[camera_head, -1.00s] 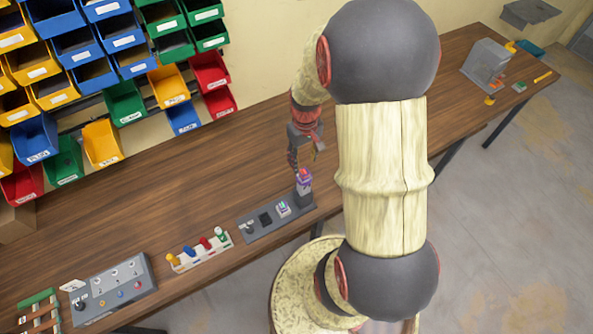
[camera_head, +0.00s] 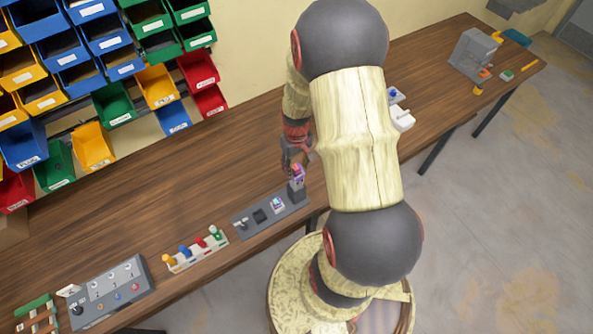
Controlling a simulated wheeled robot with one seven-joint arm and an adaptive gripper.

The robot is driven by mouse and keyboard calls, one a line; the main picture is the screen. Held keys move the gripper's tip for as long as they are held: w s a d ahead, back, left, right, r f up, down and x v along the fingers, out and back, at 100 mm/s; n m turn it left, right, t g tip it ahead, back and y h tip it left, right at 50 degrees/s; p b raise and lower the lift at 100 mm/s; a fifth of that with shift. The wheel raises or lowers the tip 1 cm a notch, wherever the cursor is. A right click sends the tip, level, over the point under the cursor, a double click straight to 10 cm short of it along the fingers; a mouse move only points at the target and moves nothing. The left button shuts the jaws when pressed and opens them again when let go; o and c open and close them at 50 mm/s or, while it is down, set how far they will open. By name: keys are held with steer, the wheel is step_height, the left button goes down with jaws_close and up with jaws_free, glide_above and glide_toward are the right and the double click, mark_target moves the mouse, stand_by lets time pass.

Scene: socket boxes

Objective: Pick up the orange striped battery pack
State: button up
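A grey panel (camera_head: 246,234) with several sockets lies near the front edge of the table. A small upright pack (camera_head: 297,172), purple with a reddish-orange top, stands at its right end. A lower white and purple block (camera_head: 277,205) sits to its left. Stripes are too small to make out, so I cannot tell whether either is the orange striped battery pack. My gripper (camera_head: 288,164) points down just behind and left of the upright pack, close to it. Touching or apart is unclear. The fingers are small and dark, and their opening cannot be judged.
A rack of coloured tubes (camera_head: 196,249) and a grey switch box (camera_head: 108,292) lie to the left. Bins (camera_head: 94,146) hang on the wall behind. A white device (camera_head: 402,118) shows right of my arm, and a grey machine (camera_head: 472,54) stands far right. The table centre is clear.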

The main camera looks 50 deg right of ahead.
steer(key=shift+c, duration=1.2)
steer(key=c, duration=0.8)
steer(key=shift+o, duration=0.2)
